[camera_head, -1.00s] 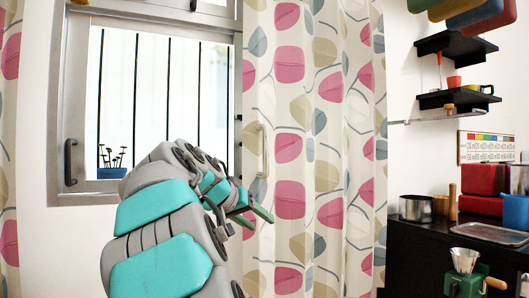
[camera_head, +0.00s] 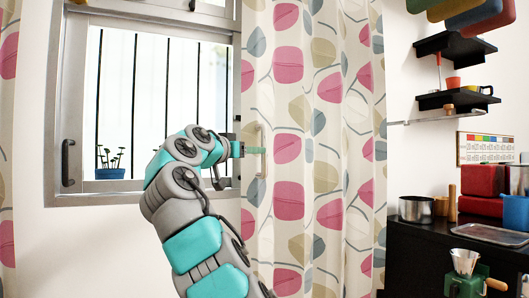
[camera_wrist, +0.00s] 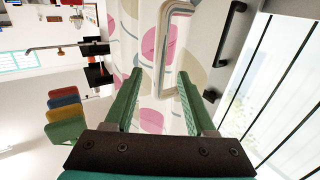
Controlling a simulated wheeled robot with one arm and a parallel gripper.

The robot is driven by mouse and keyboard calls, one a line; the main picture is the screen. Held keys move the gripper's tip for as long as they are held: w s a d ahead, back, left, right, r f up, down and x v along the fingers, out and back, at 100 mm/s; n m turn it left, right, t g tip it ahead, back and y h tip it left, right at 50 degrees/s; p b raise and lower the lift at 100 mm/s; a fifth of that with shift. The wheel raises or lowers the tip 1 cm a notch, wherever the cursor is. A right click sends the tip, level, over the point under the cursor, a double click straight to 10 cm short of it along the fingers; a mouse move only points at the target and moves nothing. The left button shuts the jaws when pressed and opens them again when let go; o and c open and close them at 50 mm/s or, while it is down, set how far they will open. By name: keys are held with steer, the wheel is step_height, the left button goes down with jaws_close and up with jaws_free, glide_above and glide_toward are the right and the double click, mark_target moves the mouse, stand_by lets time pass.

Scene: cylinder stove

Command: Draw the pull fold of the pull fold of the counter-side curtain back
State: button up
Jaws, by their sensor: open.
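The patterned curtain (camera_head: 300,190) hangs to the right of the window, cream with pink, tan and grey-blue shapes. A pale upright pull handle (camera_head: 261,168) shows on its left edge, probably the pull fold. My gripper (camera_head: 256,150) is at the height of the handle, its green fingers overlapping it in the head view. In the wrist view my gripper (camera_wrist: 160,74) is open, and the looped handle (camera_wrist: 161,45) shows ahead, its lower end between the fingertips. I cannot tell whether the fingers touch it. The curtain (camera_wrist: 150,115) also shows between the fingers.
The barred window (camera_head: 150,90) with a dark latch (camera_head: 68,160) and a potted plant (camera_head: 110,160) is at left. A black counter (camera_head: 420,240) with pots and boxes stands at right, under black shelves (camera_head: 455,98). Another curtain (camera_head: 8,150) hangs at the far left.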

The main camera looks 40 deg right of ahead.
steer(key=p, duration=0.3)
glide_above(265, 173)
steer(key=w, duration=0.1)
steer(key=shift+d, duration=0.35)
jaws_close()
stand_by(1.1)
